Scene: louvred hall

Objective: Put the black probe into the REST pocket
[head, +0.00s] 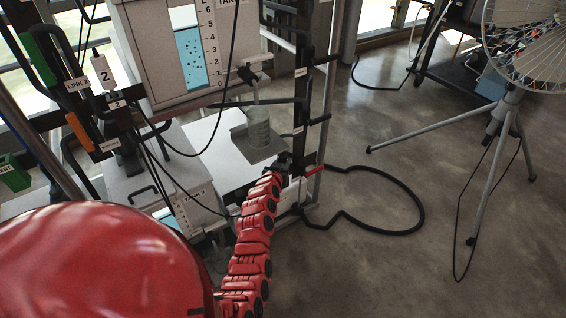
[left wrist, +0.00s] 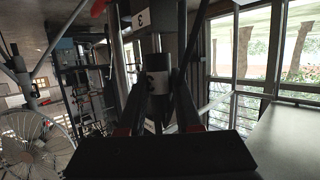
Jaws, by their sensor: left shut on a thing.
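My left gripper (head: 288,174) is at the end of the red arm, beside the lower part of a black upright (head: 298,125) on the rack. In the left wrist view its two fingers (left wrist: 158,112) are shut on a dark, rounded body that looks like the black probe (left wrist: 157,62). This body carries a white label with an upside-down 3. In the head view the held thing is mostly hidden by the gripper and the upright. My right gripper is not in view.
A tank (head: 190,50) with blue liquid and a scale stands on the rack. A grey cylinder (head: 258,127) stands on the white shelf (head: 205,145). Cables hang at the left. A black hose (head: 400,229) loops on the floor; a tripod fan (head: 530,45) stands right.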

